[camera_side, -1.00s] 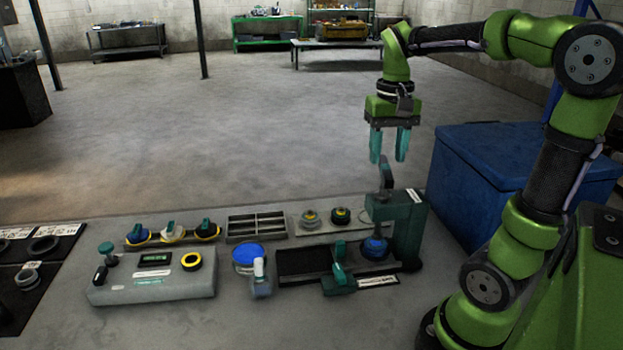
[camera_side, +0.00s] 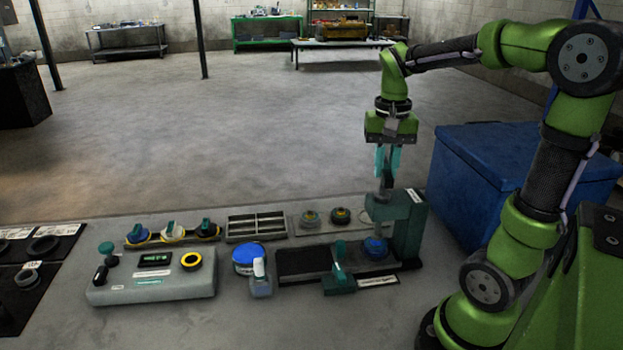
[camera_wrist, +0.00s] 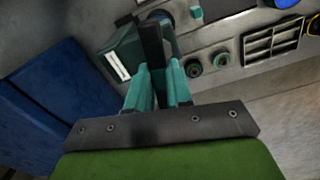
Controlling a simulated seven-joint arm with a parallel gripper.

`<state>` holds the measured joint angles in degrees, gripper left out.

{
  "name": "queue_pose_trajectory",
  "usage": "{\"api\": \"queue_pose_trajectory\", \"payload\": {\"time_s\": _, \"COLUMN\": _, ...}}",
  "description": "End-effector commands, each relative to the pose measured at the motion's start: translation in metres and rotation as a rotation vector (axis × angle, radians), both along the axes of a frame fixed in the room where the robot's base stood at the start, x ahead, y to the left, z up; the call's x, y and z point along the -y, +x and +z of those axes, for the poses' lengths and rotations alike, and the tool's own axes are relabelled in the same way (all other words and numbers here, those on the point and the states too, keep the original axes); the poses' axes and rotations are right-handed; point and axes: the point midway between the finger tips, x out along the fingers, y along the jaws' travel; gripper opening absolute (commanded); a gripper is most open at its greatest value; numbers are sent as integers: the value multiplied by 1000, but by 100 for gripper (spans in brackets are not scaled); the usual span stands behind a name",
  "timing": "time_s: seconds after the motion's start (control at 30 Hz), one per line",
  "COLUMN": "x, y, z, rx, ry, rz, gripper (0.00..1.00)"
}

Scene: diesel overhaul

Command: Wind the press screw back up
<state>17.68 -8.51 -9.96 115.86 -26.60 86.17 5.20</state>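The press (camera_side: 411,225) is a dark green frame at the right of the bench. A dark upright handle (camera_side: 386,184) tops its screw. A blue round part (camera_side: 375,247) sits under the press head. My gripper (camera_side: 387,170) points down over the press, its teal fingers around the top of the handle. In the wrist view, the black handle (camera_wrist: 152,45) stands between the two fingers (camera_wrist: 158,85), with little or no gap on either side. I cannot tell whether the fingers grip it. The screw thread is hidden.
A large blue bin (camera_side: 490,165) stands right of the press. A teal-handled fixture (camera_side: 340,270), a blue-lidded tub (camera_side: 248,258) and a bottle (camera_side: 260,280) stand left of it. A grey control box (camera_side: 150,283) is farther left. Space above the bench is clear.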

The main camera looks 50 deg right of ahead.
Motion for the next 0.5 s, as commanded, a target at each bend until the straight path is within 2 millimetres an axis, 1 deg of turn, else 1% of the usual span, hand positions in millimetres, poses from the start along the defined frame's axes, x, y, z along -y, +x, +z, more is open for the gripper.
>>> {"api": "queue_pose_trajectory", "payload": {"time_s": 0.03, "x": 0, "y": 0, "z": 0, "rx": 0, "ry": 0, "rz": 0, "gripper": 5}}
{"api": "queue_pose_trajectory", "payload": {"time_s": 0.07, "x": 0, "y": 0, "z": 0, "rx": 0, "ry": 0, "rz": 0, "gripper": 0}}
{"api": "queue_pose_trajectory", "payload": {"time_s": 0.27, "x": 0, "y": 0, "z": 0, "rx": 0, "ry": 0, "rz": 19, "gripper": 0}}
{"api": "queue_pose_trajectory", "payload": {"time_s": 0.43, "x": 0, "y": 0, "z": 2, "rx": 0, "ry": 0, "rz": 210, "gripper": 0}}
{"api": "queue_pose_trajectory", "payload": {"time_s": 0.5, "x": 0, "y": 0, "z": 2, "rx": 0, "ry": 0, "rz": 186, "gripper": 0}}
